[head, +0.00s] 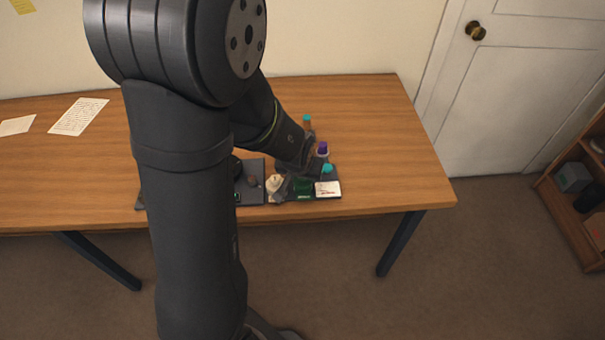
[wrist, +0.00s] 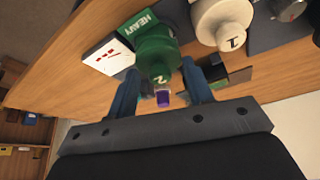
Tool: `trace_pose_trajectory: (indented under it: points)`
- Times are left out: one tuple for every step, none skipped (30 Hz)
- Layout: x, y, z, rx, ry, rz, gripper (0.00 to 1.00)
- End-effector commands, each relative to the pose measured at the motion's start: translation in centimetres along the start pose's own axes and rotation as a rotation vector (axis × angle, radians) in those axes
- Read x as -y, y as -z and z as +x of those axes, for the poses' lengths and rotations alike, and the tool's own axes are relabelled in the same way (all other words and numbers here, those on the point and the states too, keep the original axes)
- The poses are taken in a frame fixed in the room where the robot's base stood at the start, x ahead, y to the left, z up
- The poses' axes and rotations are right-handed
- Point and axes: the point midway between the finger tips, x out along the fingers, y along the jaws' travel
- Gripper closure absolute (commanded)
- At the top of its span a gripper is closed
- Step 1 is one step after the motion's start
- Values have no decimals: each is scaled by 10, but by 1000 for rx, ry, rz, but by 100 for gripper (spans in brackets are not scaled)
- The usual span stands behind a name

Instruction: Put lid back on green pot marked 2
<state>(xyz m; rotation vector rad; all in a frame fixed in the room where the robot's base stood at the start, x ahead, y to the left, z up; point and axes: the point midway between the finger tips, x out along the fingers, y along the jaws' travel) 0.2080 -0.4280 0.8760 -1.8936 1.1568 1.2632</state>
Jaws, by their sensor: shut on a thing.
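The green pot (wrist: 155,42) stands near the front edge of the table; it also shows small in the head view (head: 302,187). The green lid marked 2 (wrist: 159,76) is between the two blue fingers of my gripper (wrist: 160,76), which is shut on it. The lid lines up with the pot's top in the wrist view. I cannot tell whether it touches the rim or is just above it. In the head view my arm partly hides the pot and gripper.
A white pot with a lid marked 1 (wrist: 220,22) stands close beside the green pot. A white card (wrist: 108,55) and a green HEAVY label (wrist: 138,22) lie nearby. A purple-capped bottle (head: 322,149) and a teal-capped bottle (head: 307,122) stand behind. The right tabletop is clear.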

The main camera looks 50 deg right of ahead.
Motion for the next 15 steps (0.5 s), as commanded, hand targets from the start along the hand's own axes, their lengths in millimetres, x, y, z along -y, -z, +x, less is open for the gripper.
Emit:
trace_pose_trajectory:
  points:
    - [0, 0, 0, 0, 0, 0, 75]
    - [0, 0, 0, 0, 0, 0, 75]
    - [0, 0, 0, 0, 0, 0, 75]
    - [0, 0, 0, 0, 0, 0, 75]
    - [0, 0, 0, 0, 0, 0, 75]
    - [0, 0, 0, 0, 0, 0, 75]
    - [0, 0, 0, 0, 0, 0, 75]
    - [0, 0, 0, 0, 0, 0, 75]
    - [0, 0, 0, 0, 0, 0, 75]
    - [0, 0, 0, 0, 0, 0, 75]
    - [0, 0, 0, 0, 0, 0, 75]
    - [0, 0, 0, 0, 0, 0, 75]
    - [0, 0, 0, 0, 0, 0, 75]
    - [0, 0, 0, 0, 0, 0, 75]
    - [0, 0, 0, 0, 0, 0, 45]
